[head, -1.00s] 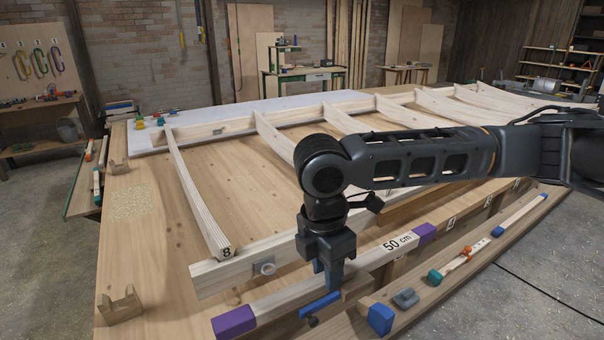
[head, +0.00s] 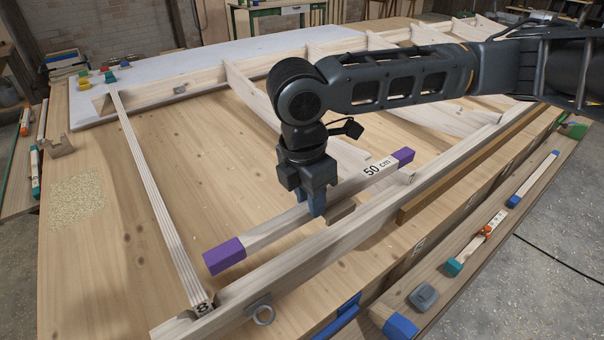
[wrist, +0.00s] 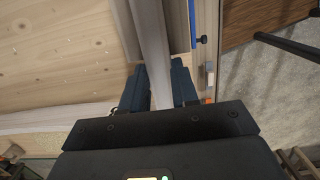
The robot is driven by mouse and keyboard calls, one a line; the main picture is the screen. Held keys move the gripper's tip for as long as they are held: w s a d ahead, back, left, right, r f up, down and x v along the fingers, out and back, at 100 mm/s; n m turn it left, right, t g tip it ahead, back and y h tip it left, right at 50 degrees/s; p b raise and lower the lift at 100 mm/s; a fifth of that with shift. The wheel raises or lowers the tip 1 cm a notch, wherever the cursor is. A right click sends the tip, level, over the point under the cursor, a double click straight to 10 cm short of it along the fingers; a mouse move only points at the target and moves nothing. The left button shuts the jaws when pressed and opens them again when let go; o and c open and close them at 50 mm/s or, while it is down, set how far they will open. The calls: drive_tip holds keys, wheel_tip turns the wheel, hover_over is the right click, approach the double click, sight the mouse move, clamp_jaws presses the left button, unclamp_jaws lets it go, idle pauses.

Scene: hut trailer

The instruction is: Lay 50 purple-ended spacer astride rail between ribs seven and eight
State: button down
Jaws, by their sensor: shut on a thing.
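The 50 cm spacer is a pale bar (head: 275,229) with purple ends (head: 224,256). My gripper (head: 318,206) is shut on it near its middle; the wrist view shows the bar (wrist: 150,55) running between the fingers (wrist: 160,88). The spacer lies roughly parallel to the near rail (head: 290,266), on its inner side in the picture. I cannot tell its exact height above the rail. Rib eight (head: 150,190) runs away from the rail at left, marked 8, beyond the left purple end. A rib (head: 250,90) to the right, probably seven, is partly hidden by my arm.
A metal eye (head: 263,312) sticks out of the rail near rib eight. A blue clamp-like piece (head: 340,318) lies along the near edge. A ledge in front carries a blue-ended bar (head: 533,180), a teal-ended bar (head: 470,248) and a grey block (head: 423,297). The left tabletop is mostly clear.

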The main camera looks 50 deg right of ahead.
drive_tip(key=shift+w+d+f, duration=0.1)
drive_tip(key=shift+w+d, duration=0.05)
drive_tip(key=shift+f+b, duration=2.25)
drive_tip(key=shift+f, duration=0.15)
drive_tip(key=shift+d, duration=0.2)
drive_tip(key=shift+f, duration=0.1)
drive_tip(key=shift+f+b, duration=0.6)
drive_tip(key=shift+f, duration=0.6)
drive_tip(key=shift+f+b, duration=0.95)
drive_tip(key=shift+f, duration=0.75)
drive_tip(key=c, duration=0.8)
unclamp_jaws()
